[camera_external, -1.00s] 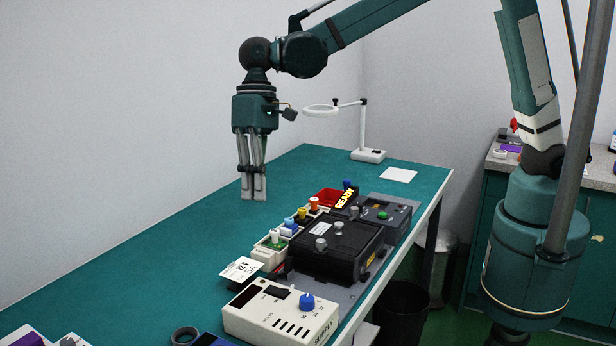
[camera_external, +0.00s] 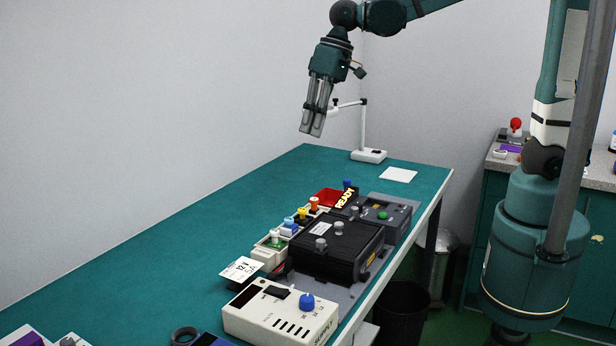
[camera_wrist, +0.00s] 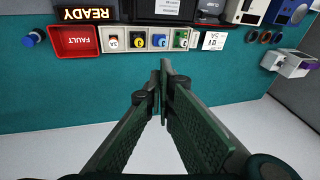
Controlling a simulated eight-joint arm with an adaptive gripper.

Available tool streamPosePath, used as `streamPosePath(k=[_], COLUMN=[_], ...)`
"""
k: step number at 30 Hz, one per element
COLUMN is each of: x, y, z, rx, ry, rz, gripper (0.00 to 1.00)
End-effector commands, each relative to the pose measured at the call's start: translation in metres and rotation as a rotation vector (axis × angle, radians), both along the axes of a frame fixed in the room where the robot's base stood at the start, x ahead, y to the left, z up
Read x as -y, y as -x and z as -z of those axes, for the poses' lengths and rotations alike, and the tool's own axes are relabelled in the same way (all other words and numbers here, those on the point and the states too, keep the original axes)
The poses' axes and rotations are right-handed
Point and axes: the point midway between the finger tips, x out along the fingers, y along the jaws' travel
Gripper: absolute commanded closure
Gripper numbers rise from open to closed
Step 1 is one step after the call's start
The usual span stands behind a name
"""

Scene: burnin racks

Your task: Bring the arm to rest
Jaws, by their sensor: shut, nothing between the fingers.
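My gripper (camera_external: 311,134) is shut and empty. In the external view it hangs tilted in the air above the far part of the green table (camera_external: 220,220), clear of everything on it. In the wrist view my gripper's fingers (camera_wrist: 163,70) meet at their tips, with the table and the white wall behind them.
A black box unit (camera_external: 335,250), a READY sign (camera_external: 346,197), a red FAULT tray (camera_wrist: 76,41) and a white supply box (camera_external: 270,318) line the table's right side. A ring-lamp stand (camera_external: 368,155) stands at the back.

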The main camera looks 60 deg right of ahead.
Motion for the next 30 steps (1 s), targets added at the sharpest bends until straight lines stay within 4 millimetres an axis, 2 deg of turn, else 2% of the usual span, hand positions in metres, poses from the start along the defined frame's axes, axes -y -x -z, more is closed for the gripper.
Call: streamPosePath(k=[1, 9, 17, 30], x=[0.014, 0.076, 0.132, 0.215], y=[0.004, 0.025, 0.049, 0.098], z=[-0.002, -0.010, -0.013, -0.005], rx=[0.013, 0.089, 0.161, 0.276], ry=[0.002, 0.022, 0.049, 0.109], rz=[0.007, 0.031, 0.052, 0.086], gripper=[1.00, 1.00, 1.00, 1.00])
